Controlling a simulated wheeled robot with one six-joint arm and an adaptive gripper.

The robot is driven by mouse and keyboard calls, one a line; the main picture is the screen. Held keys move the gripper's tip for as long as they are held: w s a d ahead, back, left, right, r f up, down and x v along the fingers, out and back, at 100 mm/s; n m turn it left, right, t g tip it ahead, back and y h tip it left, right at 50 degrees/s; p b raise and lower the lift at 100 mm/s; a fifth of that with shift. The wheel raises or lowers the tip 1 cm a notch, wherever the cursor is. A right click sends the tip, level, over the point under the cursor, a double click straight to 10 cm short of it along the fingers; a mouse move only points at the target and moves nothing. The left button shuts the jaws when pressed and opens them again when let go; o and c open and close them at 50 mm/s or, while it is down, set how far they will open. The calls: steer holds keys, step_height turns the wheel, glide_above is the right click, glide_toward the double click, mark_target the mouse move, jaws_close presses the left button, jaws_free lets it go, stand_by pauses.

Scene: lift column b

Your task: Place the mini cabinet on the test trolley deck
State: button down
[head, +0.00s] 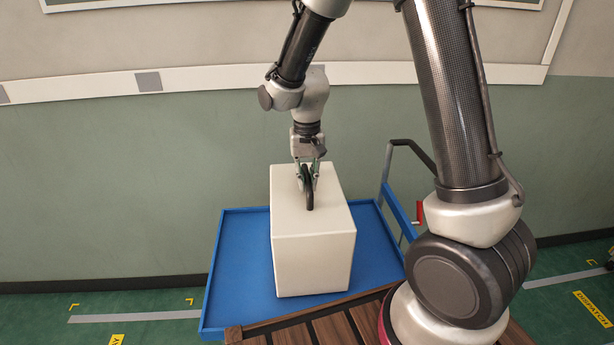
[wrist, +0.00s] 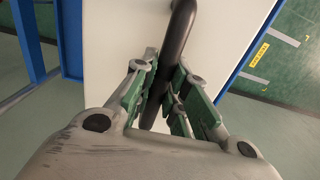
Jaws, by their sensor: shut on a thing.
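The mini cabinet (head: 312,255) is a plain off-white box with a dark handle on its top. In the head view it stands upright over the blue deck of the test trolley (head: 240,265); I cannot tell whether its base touches the deck. My gripper (head: 308,190) is above the cabinet, shut on the dark handle. In the wrist view the fingers of my gripper (wrist: 168,105) close around the handle (wrist: 177,50), with the white cabinet top (wrist: 110,50) behind. The cabinet hides the middle of the deck.
The trolley has a raised blue rim and a dark push handle (head: 412,147) at its right. A brown slatted surface (head: 335,325) lies in front of the trolley. A green wall (head: 120,190) stands behind. Blue deck is bare left and right of the cabinet.

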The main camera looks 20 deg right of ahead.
steer(key=shift+w, duration=0.1)
steer(key=c, duration=1.4)
jaws_free()
steer(key=shift+c, duration=0.2)
step_height(320, 180, up, 12)
steer(key=s+d+r+n+t, duration=0.1)
steer(key=s+d+r+t, duration=0.1)
steer(key=s+d+r, duration=0.2)
steer(key=s+d+r+n+t, duration=0.1)
steer(key=s+d+r, duration=0.3)
steer(key=s+d, duration=0.7)
steer(key=s+t, duration=0.1)
steer(key=s, duration=0.7)
steer(key=shift+s+r, duration=0.15)
